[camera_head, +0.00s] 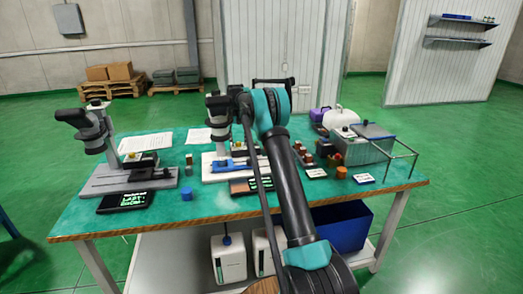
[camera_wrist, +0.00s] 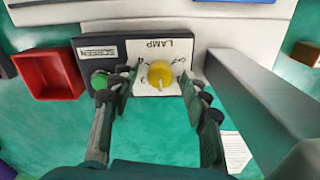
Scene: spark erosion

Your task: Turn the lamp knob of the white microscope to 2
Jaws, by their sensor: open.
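The yellow lamp knob (camera_wrist: 160,74) shows in the wrist view on a white plate marked LAMP (camera_wrist: 168,46), with small marks around it. A pale mark shows on the knob's lower edge; I cannot clearly read the number it points to. My gripper (camera_wrist: 161,77) is open, with one finger on the left and one on the right of the knob. I cannot tell whether either finger touches it. In the head view the white microscope (camera_head: 212,163) stands mid-table, partly hidden by my arm. Its knob cannot be made out there.
A green button (camera_wrist: 99,79) by the SCREEN label (camera_wrist: 98,52) is close to my left finger. A red tray (camera_wrist: 48,74) lies farther left. A grey bar (camera_wrist: 250,100) rises at right.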

